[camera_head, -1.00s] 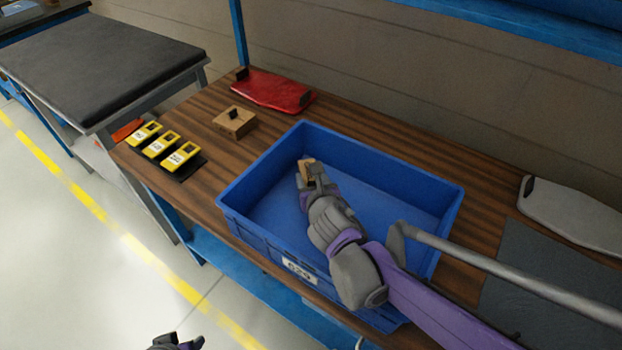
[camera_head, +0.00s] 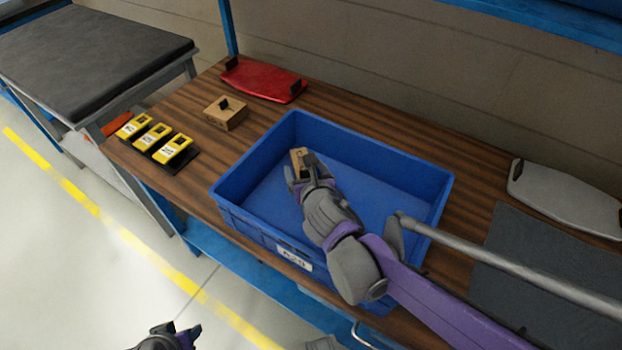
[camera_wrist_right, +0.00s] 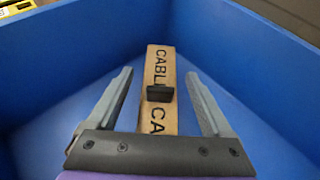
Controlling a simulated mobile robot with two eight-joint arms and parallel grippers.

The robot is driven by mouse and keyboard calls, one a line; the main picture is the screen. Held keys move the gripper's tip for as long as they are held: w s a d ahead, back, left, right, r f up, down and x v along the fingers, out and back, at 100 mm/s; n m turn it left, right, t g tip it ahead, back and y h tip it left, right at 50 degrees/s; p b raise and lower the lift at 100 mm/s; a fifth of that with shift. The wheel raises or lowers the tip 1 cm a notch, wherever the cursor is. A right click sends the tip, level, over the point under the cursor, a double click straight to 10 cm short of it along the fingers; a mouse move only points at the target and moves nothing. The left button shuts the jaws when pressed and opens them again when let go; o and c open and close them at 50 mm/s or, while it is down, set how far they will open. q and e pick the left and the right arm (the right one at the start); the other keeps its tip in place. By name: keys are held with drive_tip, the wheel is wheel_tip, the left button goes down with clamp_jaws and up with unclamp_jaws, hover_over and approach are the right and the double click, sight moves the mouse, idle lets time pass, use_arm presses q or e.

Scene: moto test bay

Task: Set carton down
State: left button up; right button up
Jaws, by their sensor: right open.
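A tan carton (camera_head: 299,160) with a black grip tab is inside the blue crate (camera_head: 270,245), near its far left part. In the right wrist view the carton (camera_wrist_right: 160,72) shows black lettering starting "CABL". My right gripper (camera_head: 304,174) reaches down into the crate at the carton. In the right wrist view my right gripper (camera_wrist_right: 160,90) is open, with one finger on each side of the carton and gaps between. The carton's underside is hidden. My left gripper (camera_head: 180,335) shows only partly at the bottom edge; its jaws are unclear.
A second tan carton (camera_head: 226,114) stands on the wooden bench left of the crate. Yellow labelled units (camera_head: 153,137) sit at the bench's left end. A red panel (camera_head: 263,81) lies behind, and a grey-white panel (camera_head: 566,198) lies at right.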

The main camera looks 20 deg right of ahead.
drive_tip(key=p+v, duration=0.3)
drive_tip(key=v, duration=0.7)
